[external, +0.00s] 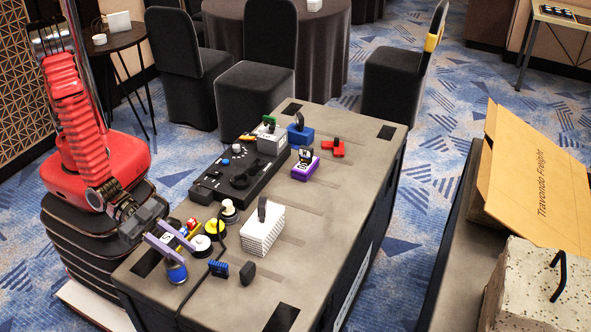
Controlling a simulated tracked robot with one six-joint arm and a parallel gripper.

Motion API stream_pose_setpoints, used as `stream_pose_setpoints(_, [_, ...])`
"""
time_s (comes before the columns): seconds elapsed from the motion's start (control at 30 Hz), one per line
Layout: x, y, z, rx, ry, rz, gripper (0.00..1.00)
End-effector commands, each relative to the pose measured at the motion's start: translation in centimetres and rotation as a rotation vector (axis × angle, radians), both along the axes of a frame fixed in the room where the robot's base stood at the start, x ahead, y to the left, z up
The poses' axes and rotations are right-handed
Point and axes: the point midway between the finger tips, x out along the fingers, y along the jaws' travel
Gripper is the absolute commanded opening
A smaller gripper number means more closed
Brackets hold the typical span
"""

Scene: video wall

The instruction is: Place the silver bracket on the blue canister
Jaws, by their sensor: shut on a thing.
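My gripper (186,256), with two pale lilac fingers, is low over the near left corner of the case top. It is shut on a small pale piece between the fingers, which looks like the silver bracket (168,240); its shape is mostly hidden. The blue canister (177,273) is a short upright cylinder just below the fingertips. Whether the held piece touches the canister, I cannot tell.
Yellow and white round pieces (201,244) and a dark cable stand close right of my gripper. A white ribbed block (262,231), a black control panel (240,172), a purple box (305,170) and a blue box (300,136) are farther off. The case's right side has free room.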

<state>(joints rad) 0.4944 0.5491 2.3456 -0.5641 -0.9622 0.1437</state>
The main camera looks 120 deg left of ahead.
Motion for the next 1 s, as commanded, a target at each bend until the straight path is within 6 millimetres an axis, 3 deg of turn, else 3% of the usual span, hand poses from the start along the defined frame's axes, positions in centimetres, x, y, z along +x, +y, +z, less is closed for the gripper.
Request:
stream_pose_setpoints(0.3, [0.03,-0.01,-0.18,0.0,-0.001,0.0,0.0])
stream_pose_setpoints(0.33, [0.02,-0.01,-0.19,0.001,0.0,0.0,0.28])
stream_pose_setpoints(0.57, [0.02,-0.01,-0.17,0.0,0.0,0.0,0.44])
stream_pose_setpoints(1.0, [-0.43,-0.06,0.26,0.0,-0.001,-0.001,0.45])
